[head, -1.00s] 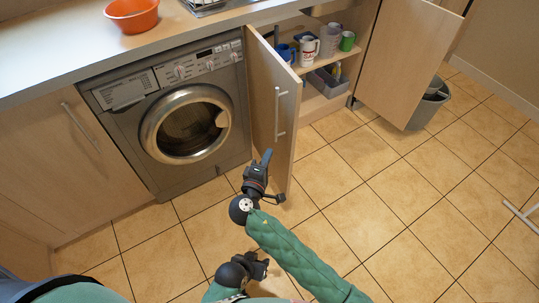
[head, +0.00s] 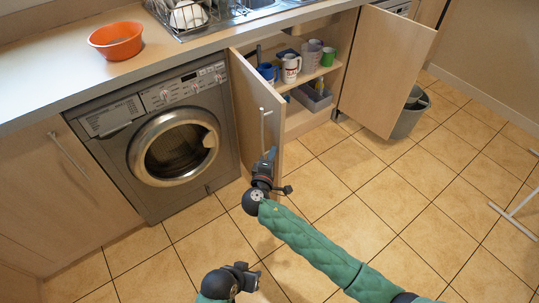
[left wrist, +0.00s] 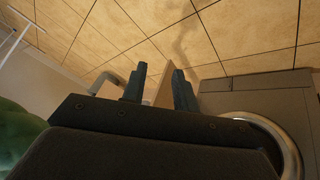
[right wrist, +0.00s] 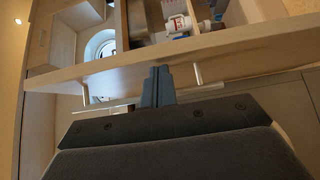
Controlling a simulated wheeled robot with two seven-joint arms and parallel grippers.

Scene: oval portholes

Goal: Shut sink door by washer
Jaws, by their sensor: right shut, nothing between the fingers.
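The sink door by the washer (head: 250,105) is a light wood panel standing open beside the washer, with a vertical bar handle (head: 264,130) on its outer face. My right gripper (head: 270,155) is shut and empty, at the lower free edge of this door; I cannot tell whether it touches. In the right wrist view its closed fingers (right wrist: 158,84) point at the wood door (right wrist: 235,43), beside the handle. The washer (head: 165,135) is grey with a round glass door. My left gripper (head: 250,275) is low, in front of the washer; in the left wrist view its fingers (left wrist: 160,82) are apart and empty.
The open sink cabinet holds mugs (head: 291,67) on a shelf and a grey bin (head: 312,97) below. Another open door (head: 385,68) stands at its right, near a grey bucket (head: 410,112). An orange bowl (head: 116,40) is on the counter.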

